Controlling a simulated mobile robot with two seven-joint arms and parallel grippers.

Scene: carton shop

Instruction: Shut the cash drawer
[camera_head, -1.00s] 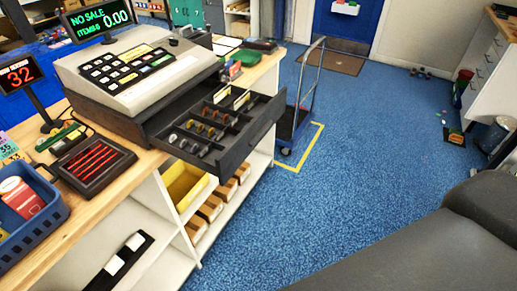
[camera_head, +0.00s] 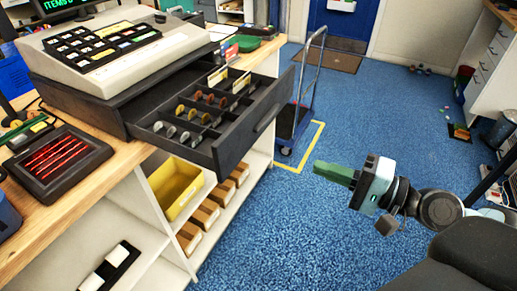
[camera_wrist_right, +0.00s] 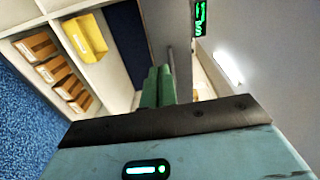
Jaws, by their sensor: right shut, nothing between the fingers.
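The cash drawer (camera_head: 240,135) is dark grey and stands pulled out from under the cream cash register (camera_head: 115,50) on the wooden counter. Its compartments with coins and notes are exposed. My right gripper (camera_head: 322,169) is over the blue floor, to the right of the drawer front and apart from it. Its green fingers are shut with nothing between them. My left gripper is not in view.
Under the counter are shelves with a yellow bin (camera_head: 175,186) and several small cardboard boxes (camera_head: 205,215). A hand trolley (camera_head: 290,130) stands behind the drawer. A black card reader-like pad (camera_head: 58,160) lies on the counter.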

